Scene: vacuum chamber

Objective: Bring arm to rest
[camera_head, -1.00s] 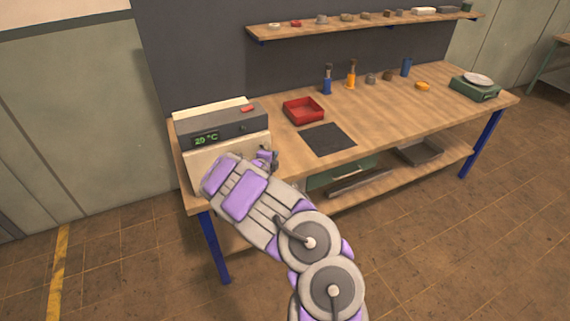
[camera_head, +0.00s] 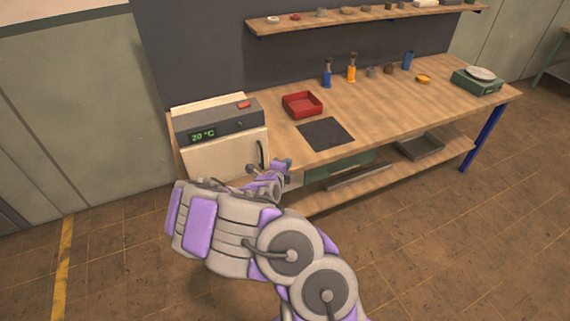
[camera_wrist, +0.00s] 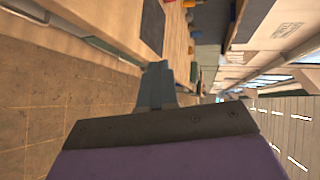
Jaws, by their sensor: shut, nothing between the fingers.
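My gripper (camera_head: 284,166) is in front of the workbench's front edge, just right of the white chamber with the green 20 °C display (camera_head: 217,130). Its jaws are shut with nothing between them. In the wrist view the closed fingers (camera_wrist: 156,72) point along the bench front, with the bench top beyond them. The chamber's door looks closed, with a dark handle (camera_head: 261,155) at its right side. My arm is bent and reaches up from the bottom of the head view.
The wooden workbench (camera_head: 390,105) holds a red tray (camera_head: 302,105), a dark mat (camera_head: 326,133), blue and orange bottles (camera_head: 351,70) and a green scale (camera_head: 478,81). A lower shelf carries a grey tray (camera_head: 419,147). The floor in front is open.

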